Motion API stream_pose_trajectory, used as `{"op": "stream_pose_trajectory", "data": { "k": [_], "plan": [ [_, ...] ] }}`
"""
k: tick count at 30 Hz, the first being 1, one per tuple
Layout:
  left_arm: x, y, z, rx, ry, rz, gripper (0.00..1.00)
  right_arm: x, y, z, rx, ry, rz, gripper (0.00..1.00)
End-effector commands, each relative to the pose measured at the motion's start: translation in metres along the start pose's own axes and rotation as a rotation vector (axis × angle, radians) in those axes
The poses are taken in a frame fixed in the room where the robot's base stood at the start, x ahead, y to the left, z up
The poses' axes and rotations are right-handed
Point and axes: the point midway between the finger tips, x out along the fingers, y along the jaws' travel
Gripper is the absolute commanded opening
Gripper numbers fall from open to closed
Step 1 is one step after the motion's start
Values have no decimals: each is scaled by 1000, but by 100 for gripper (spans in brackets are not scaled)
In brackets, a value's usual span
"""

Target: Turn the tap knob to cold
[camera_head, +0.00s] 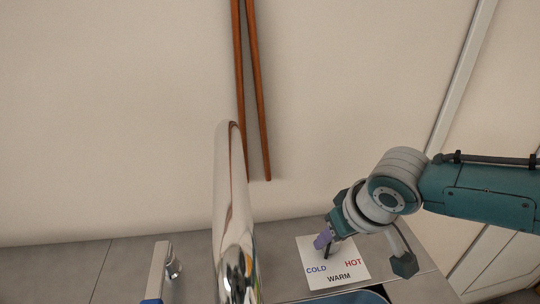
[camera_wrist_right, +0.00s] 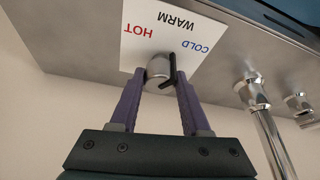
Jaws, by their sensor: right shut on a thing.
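The tap knob (camera_wrist_right: 158,70) is a small silver cylinder with a black lever (camera_wrist_right: 173,68). It stands on a white card (camera_head: 335,262) marked COLD, WARM and HOT. In the wrist view the lever's far end points toward the side of WARM and COLD; its exact setting is hard to tell. My right gripper (camera_wrist_right: 158,82) has its purple fingers on either side of the knob and is shut on it. In the head view the right gripper (camera_head: 324,241) mostly hides the knob. My left gripper is not in view.
A tall chrome pipe (camera_head: 235,210) rises close in the middle of the head view. A smaller chrome fitting (camera_head: 173,268) stands to its left. A blue-edged basin (camera_head: 350,297) lies in front of the card. Wooden sticks (camera_head: 257,90) hang on the wall behind the grey counter (camera_head: 60,272).

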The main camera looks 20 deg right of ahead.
Motion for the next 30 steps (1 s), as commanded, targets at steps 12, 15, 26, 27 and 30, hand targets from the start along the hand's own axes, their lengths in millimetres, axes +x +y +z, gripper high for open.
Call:
{"op": "stream_pose_trajectory", "data": {
  "k": [12,15,26,27,30],
  "plan": [
    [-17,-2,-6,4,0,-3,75,-1,-4,-1,307,-1,122,0],
    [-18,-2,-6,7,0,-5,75,0,-4,-1,353,0,142,0],
    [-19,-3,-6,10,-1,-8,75,0,-3,-1,438,0,179,0],
    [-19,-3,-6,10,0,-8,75,0,-3,-1,440,1,181,0],
    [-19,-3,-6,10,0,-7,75,0,-3,-1,443,1,182,0]
  ]
}}
